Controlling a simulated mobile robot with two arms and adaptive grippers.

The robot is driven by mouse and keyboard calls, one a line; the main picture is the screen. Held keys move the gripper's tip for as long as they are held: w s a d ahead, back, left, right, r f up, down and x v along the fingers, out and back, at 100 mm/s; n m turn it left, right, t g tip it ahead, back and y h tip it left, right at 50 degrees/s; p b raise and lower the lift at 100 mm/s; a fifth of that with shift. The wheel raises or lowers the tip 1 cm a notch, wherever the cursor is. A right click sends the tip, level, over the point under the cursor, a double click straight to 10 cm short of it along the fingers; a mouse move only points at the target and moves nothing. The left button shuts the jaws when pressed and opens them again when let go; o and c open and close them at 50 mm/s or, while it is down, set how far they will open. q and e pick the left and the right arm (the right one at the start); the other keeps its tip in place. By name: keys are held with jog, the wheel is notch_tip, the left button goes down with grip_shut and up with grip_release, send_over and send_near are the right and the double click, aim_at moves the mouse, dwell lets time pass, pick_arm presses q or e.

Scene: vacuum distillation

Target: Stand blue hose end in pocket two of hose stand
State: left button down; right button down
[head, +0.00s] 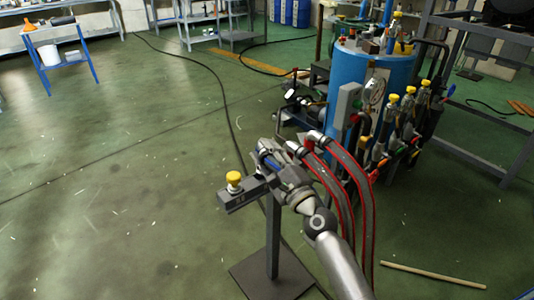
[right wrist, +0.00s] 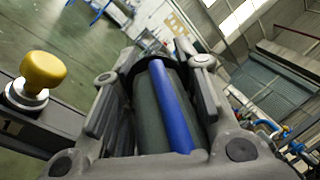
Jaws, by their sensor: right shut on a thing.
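The blue hose end (head: 269,161) is held in my right gripper (head: 275,168) at the hose stand. In the right wrist view it is a dark cylinder with a blue stripe (right wrist: 173,105), between the closed fingers. The hose stand (head: 273,235) is a grey post with a crossbar on a flat base plate. A yellow-capped hose end (head: 234,182) stands at the crossbar's left end; in the right wrist view the cap (right wrist: 42,70) is left of the gripper, near a "1" mark. My gripper hides pocket two and the hose's lower end. My left gripper is out of view.
A blue tank (head: 375,80) with a gauge and several yellow-capped fittings stands behind to the right. Red-striped hoses (head: 365,205) hang close to my right arm. A wooden stick (head: 433,275) lies on the floor. The floor to the left is clear.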

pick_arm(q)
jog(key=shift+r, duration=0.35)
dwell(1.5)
